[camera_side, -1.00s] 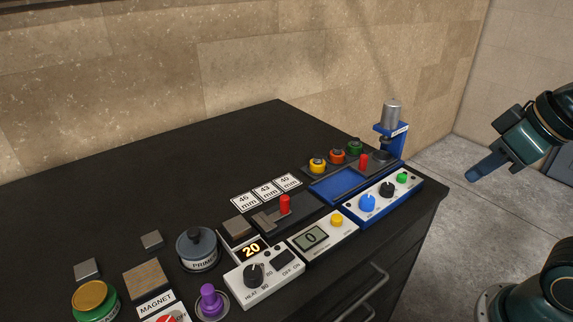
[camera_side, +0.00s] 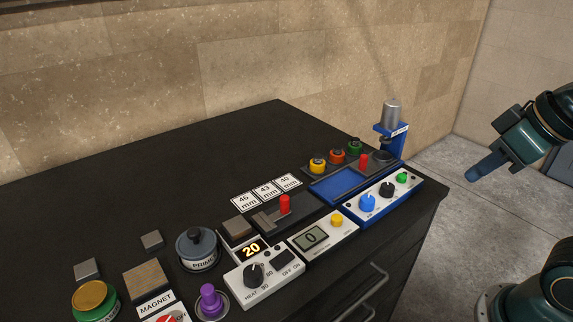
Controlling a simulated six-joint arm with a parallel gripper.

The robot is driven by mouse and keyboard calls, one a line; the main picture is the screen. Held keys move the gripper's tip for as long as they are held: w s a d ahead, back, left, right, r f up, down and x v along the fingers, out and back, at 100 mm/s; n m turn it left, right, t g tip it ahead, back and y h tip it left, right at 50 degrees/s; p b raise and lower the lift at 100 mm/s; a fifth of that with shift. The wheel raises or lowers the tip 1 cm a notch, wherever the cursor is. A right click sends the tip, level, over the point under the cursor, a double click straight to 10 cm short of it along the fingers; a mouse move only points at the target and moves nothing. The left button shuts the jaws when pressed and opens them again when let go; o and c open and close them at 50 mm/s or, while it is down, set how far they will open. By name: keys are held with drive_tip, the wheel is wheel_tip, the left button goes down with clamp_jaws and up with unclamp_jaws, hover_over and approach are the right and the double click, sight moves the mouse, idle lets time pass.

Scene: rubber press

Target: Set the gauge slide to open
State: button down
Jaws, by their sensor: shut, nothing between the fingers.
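The gauge (camera_side: 313,206) is a dark bar in the middle of the bench, with a grey jaw at its left end. A red upright knob, seemingly the gauge slide (camera_side: 285,204), stands on it around the middle of its length. In front is a white panel with a display (camera_side: 311,238) reading 0 and a yellow button (camera_side: 337,220). My gripper (camera_side: 472,177) is at the right, off the bench edge and well apart from the gauge. Its fingers are together and hold nothing.
Size cards (camera_side: 266,190) lie behind the gauge. A blue tray (camera_side: 338,185), a second red knob (camera_side: 364,161) and a blue press (camera_side: 393,138) stand to its right. A white heater box (camera_side: 264,277) and a grey primer pot (camera_side: 198,249) are to its left. The rear bench is clear.

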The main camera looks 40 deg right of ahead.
drive_tip(key=c, duration=2.1)
unclamp_jaws()
drive_tip(key=o, duration=0.7)
drive_tip(key=shift+w+r, duration=0.1)
drive_tip(key=shift+o, duration=0.5)
drive_tip(key=shift+w+a+r, duration=0.15)
drive_tip(key=shift+w+r, duration=0.2)
drive_tip(key=shift+w, duration=0.2)
drive_tip(key=n+g, duration=0.6)
drive_tip(key=n, duration=0.1)
hover_over(285, 197)
wheel_tip(285, 197, down, 6)
drive_tip(key=shift+a, duration=0.1)
drive_tip(key=shift+f, duration=0.1)
wheel_tip(285, 197, down, 14)
drive_tip(key=shift+r, duration=0.15)
